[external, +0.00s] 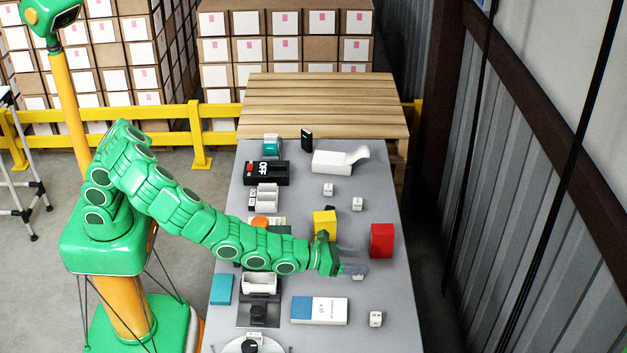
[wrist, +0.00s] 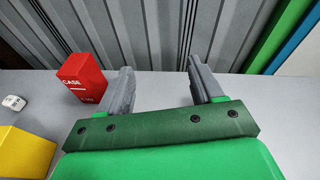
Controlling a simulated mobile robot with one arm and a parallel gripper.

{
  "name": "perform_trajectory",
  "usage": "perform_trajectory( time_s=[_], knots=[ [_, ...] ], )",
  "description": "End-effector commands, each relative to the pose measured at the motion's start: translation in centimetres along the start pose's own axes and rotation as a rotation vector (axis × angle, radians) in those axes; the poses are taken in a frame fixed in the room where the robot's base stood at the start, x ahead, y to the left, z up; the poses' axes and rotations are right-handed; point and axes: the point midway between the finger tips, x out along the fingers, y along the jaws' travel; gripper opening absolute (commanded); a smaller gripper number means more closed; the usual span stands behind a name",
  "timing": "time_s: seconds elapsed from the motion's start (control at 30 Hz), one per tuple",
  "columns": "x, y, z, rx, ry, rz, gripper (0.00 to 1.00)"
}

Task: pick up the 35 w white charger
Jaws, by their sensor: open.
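Several small white charger-like blocks lie on the grey table; I cannot read which is the 35 W one. In the external view, one (external: 328,189) and another (external: 358,204) lie behind the yellow block, one (external: 376,319) stands near the front right, and one (external: 358,276) is partly hidden by my gripper (external: 353,262). A white block (wrist: 14,103) also shows at the left edge of the wrist view. My gripper (wrist: 160,82) is open, its grey fingers apart with nothing visible between them, low over the table's right side.
A red box (external: 382,240) stands just beyond my fingers, and a yellow block (external: 325,223) stands beside my wrist. A white-and-blue carton (external: 319,310) lies in front. A corrugated wall (wrist: 150,35) rises beyond the table.

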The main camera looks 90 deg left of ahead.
Motion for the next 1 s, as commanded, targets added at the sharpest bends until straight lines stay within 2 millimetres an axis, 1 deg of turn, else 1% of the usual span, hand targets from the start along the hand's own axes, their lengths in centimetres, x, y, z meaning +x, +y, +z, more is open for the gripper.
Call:
perform_trajectory(
  time_s=[0.03, 0.1, 0.2, 0.3, 0.43, 0.73, 1.0],
  knots=[
    [-0.1, -1.4, -2.9, 0.043, 0.043, -0.036, 0.66],
    [-0.5, -3.1, -5.7, 0.092, 0.085, -0.078, 0.66],
    [-1.1, -4.8, -8.9, 0.145, 0.13, -0.125, 0.66],
    [-1.4, -5.7, -10.7, 0.174, 0.157, -0.151, 0.66],
    [-1.3, -6.1, -11.4, 0.183, 0.167, -0.161, 0.66],
    [0.5, -6.2, -11.6, 0.182, 0.165, -0.159, 0.66],
    [1.1, -6.4, -11.8, 0.182, 0.165, -0.159, 0.66]
  ],
)
